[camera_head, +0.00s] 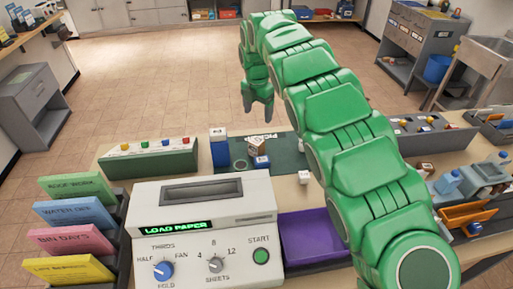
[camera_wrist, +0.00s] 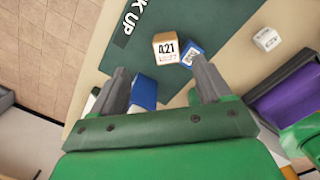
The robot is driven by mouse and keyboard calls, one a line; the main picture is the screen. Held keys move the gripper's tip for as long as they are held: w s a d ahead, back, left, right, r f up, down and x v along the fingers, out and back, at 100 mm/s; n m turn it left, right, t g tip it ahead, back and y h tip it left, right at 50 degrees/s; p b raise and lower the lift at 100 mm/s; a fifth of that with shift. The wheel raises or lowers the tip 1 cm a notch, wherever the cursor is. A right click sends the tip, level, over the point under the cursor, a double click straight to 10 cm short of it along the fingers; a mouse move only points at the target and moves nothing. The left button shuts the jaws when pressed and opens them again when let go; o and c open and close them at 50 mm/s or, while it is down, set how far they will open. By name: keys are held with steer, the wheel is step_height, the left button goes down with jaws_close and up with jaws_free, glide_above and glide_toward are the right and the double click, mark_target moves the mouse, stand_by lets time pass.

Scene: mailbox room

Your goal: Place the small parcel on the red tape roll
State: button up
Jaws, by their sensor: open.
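A small brown box with a white label reading 421 (camera_wrist: 167,46) stands on the dark green mat (camera_wrist: 215,18); it also shows in the head view (camera_head: 257,145). A small blue box with a white label (camera_wrist: 190,52) is right beside it. I cannot tell for certain which is the small parcel. A taller blue-and-white box (camera_head: 219,149) stands to their left; in the wrist view (camera_wrist: 144,92) it is partly hidden by a finger. My gripper (camera_head: 258,113) is open and empty above the mat, and its fingers (camera_wrist: 162,75) show apart. I cannot make out a red tape roll.
A white machine reading LOAD PAPER (camera_head: 205,230) stands in front, with a purple tray (camera_head: 312,236) to its right. A small white cube (camera_head: 304,177) lies near the tray. A green button box (camera_head: 150,159) is at left. Colored folders (camera_head: 75,215) stand front left.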

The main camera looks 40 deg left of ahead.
mark_target(256, 140)
steer(key=shift+g, duration=0.4)
steer(key=shift+s+d+f, duration=0.1)
steer(key=shift+s+f, duration=0.15)
steer(key=shift+f, duration=1)
steer(key=shift+s+a+f, duration=0.1)
steer(key=shift+s+f, duration=0.1)
steer(key=shift+f, duration=1.1)
steer(key=shift+s+d+f, duration=0.1)
steer(key=shift+s+f, duration=0.15)
steer(key=shift+f, duration=1)
steer(key=shift+d+f, duration=0.15)
steer(key=shift+f, duration=2.5)
steer(key=shift+r, duration=0.1)
steer(key=c, duration=1.2)
